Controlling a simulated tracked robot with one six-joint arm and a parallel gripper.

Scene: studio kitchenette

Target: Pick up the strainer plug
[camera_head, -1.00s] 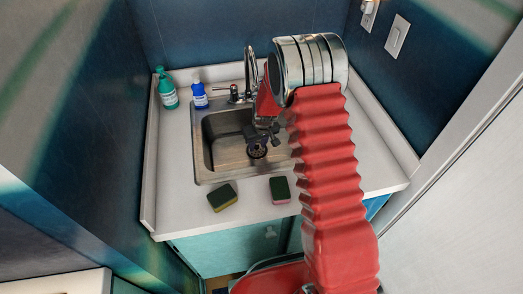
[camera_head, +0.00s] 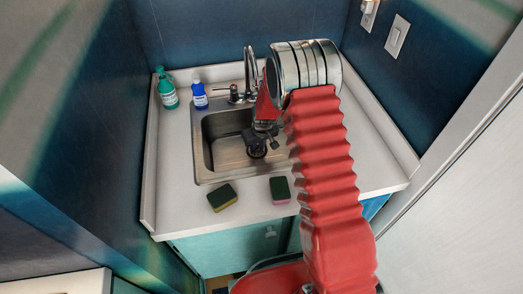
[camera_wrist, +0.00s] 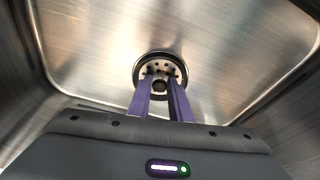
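The strainer plug (camera_wrist: 160,62) is a round metal disc with small holes and a dark central knob. It sits at the drain in the sink bottom. In the wrist view my gripper (camera_wrist: 160,80) has two purple fingers reaching toward it, with a gap between them and the knob showing in that gap. I cannot tell whether the fingertips touch the knob. In the head view my gripper (camera_head: 257,144) is down inside the sink (camera_head: 225,160), over the drain, and hides most of the plug.
Two sponges (camera_head: 222,197) (camera_head: 280,189) lie on the counter in front of the sink. A green bottle (camera_head: 167,92) and a blue bottle (camera_head: 200,97) stand at the back left. The faucet (camera_head: 249,70) rises behind the sink, close to my arm.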

